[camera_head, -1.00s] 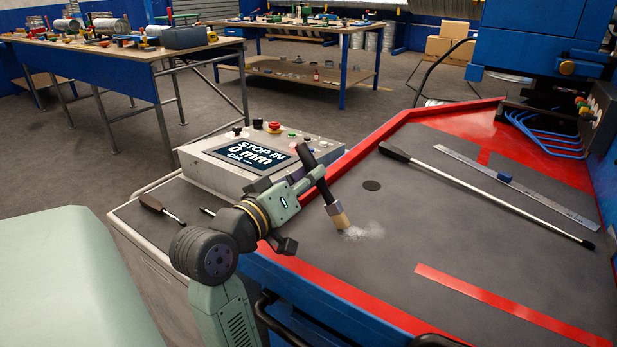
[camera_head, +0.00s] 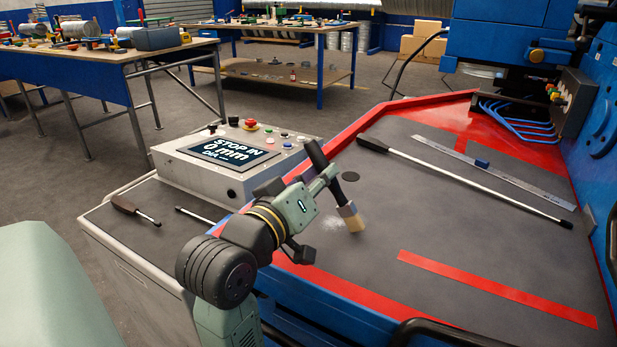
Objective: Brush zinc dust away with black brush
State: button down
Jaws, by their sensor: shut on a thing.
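My gripper (camera_head: 318,181) is shut on the black brush (camera_head: 321,160), around its dark handle. The brush tilts with its handle up and its pale ferrule and bristles (camera_head: 351,217) down to the right, at or just above the grey machine table (camera_head: 440,228). A faint whitish patch of zinc dust (camera_head: 334,224) lies just left of the bristles. Whether the bristles touch the table is hard to tell.
A long rod with a black handle (camera_head: 470,181) and a steel rule (camera_head: 495,172) lie farther back. A red strip (camera_head: 495,288) lies in front. The control box (camera_head: 225,166) stands left, with a screwdriver (camera_head: 134,210) near it.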

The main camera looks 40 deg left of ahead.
jog(key=shift+w+d+f+b, duration=0.15)
jog(key=shift+w+b, duration=0.4)
jog(key=shift+w, duration=0.25)
jog(key=shift+a+b, duration=2)
jog(key=shift+a, duration=1.9)
jog(key=shift+w+d+b, duration=0.25)
jog(key=shift+d+b, duration=0.25)
jog(key=shift+d, duration=0.75)
jog(key=shift+w+d+b, duration=0.25)
jog(key=shift+d+b, duration=0.3)
jog(key=shift+d, duration=0.7)
jog(key=shift+w+d+b, duration=0.25)
jog(key=shift+d+b, duration=0.25)
jog(key=shift+d, duration=0.75)
jog(key=shift+r+p, duration=1.35)
jog(key=shift+r, duration=1.8)
